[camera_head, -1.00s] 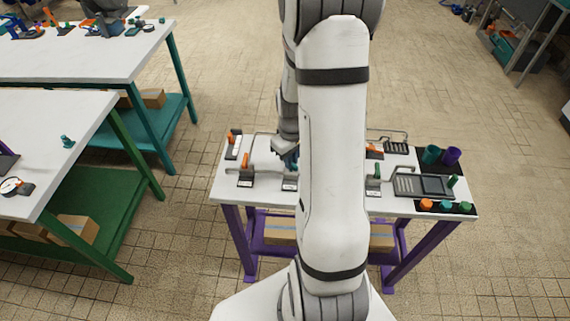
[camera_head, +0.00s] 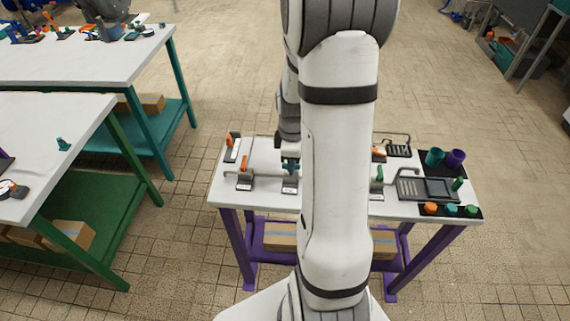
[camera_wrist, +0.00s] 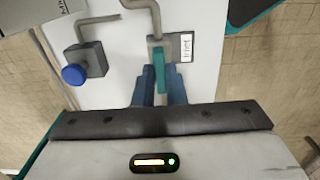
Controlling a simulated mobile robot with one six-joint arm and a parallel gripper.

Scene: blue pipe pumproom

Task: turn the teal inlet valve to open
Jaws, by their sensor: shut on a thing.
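The teal inlet valve lever (camera_wrist: 159,72) rises from a grey pipe fitting beside a white label plate in the wrist view. My gripper (camera_wrist: 160,93) has its two blue fingers either side of this lever, shut on it. In the head view my gripper (camera_head: 290,164) is over the left part of the white table, at the valve's grey base (camera_head: 290,185). The lever is mostly hidden there by my gripper. How far the lever is turned is hard to tell.
An orange-handled valve (camera_head: 244,168) stands close left, another orange handle (camera_head: 233,140) behind it. A blue knob (camera_wrist: 74,74) on a grey block is left of the lever in the wrist view. A green lever (camera_head: 379,173) and a grey tray (camera_head: 428,188) are to the right.

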